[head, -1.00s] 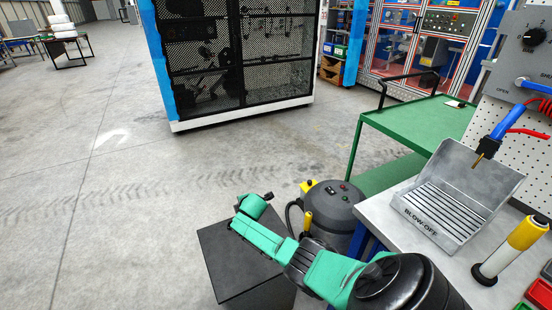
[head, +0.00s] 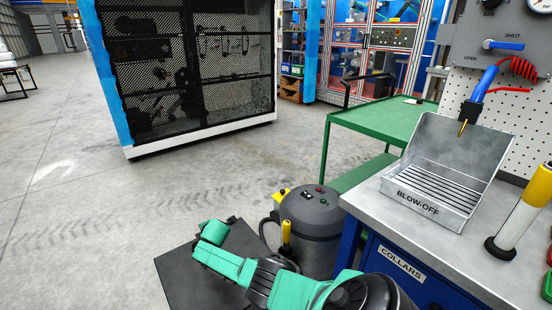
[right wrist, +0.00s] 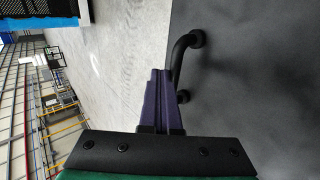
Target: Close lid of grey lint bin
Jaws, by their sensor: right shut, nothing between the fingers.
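A dark grey box, which I take to be the lint bin (head: 180,272), stands on the floor at the lower middle of the head view. My right arm reaches over its flat top and hides part of it. Whether its lid is open or shut I cannot tell. In the right wrist view a dark grey panel (right wrist: 255,85) with a black bar handle (right wrist: 180,68) fills the right side. My right gripper (right wrist: 161,73), with purple fingers, is shut and empty beside this handle; contact is unclear. My left gripper is not in view.
A grey canister (head: 312,222) with a yellow latch stands right behind the box. The workbench (head: 360,198) with the blow-off tray (head: 430,210) is at the right. A green cart (head: 385,122) stands behind it. The floor to the left is clear.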

